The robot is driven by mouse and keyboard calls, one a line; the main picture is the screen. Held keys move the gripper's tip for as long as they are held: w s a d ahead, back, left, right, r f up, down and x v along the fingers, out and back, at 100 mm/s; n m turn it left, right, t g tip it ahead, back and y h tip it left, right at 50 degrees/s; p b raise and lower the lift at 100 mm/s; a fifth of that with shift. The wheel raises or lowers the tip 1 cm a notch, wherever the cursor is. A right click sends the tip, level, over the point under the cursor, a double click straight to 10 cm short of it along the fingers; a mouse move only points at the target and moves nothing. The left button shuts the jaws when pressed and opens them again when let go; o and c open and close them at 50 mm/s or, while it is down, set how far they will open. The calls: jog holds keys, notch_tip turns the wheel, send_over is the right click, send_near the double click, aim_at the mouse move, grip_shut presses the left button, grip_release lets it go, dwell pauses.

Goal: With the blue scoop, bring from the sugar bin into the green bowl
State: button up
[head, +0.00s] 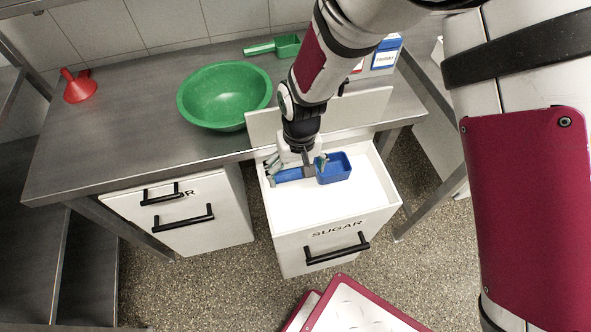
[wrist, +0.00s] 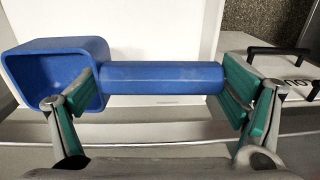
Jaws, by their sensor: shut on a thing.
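The blue scoop (head: 336,168) is over the open sugar bin (head: 340,240), near its back. In the wrist view the scoop (wrist: 160,78) has its cup at the left and its handle running right. My gripper (head: 297,170) is shut on the scoop, its green-padded fingers (wrist: 165,95) set against the two ends of the handle. The visible inside of the cup is blue, with no white seen. White sugar (head: 345,197) fills the bin's floor; I cannot tell if the scoop touches it. The green bowl (head: 222,95) stands on the metal table and looks empty.
A red funnel (head: 79,87) is at the table's back left, and a green scoop (head: 273,46) lies behind the bowl. A blue-and-white box (head: 386,53) stands at the back right. A second bin (head: 200,215) with black handles is left of the sugar bin.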

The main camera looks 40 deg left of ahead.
jog(key=shift+w+d+r+g+y+b, duration=0.4)
jog(key=shift+w+g+y+b, duration=0.25)
jog(key=shift+b, duration=0.35)
jog(key=shift+w+d+r+g+y+b, duration=0.35)
jog(key=shift+d+g+y+b, duration=0.1)
jog(key=shift+g+b, duration=0.4)
jog(key=shift+w+d+r+g+y+b, duration=0.5)
jog(key=shift+w+r+g+y, duration=0.1)
jog(key=shift+g+y, duration=0.3)
jog(key=shift+w+d+r+g+y+b, duration=0.4)
jog(key=shift+w+r+g+y+b, duration=0.15)
jog(key=shift+g+y, duration=0.3)
jog(key=shift+s+f, duration=0.1)
jog(key=shift+f, duration=0.3)
notch_tip(320, 180, down, 11)
jog(key=b, duration=0.5)
jog(key=shift+r, duration=0.2)
jog(key=shift+r, duration=0.15)
jog(key=shift+r, duration=5.85)
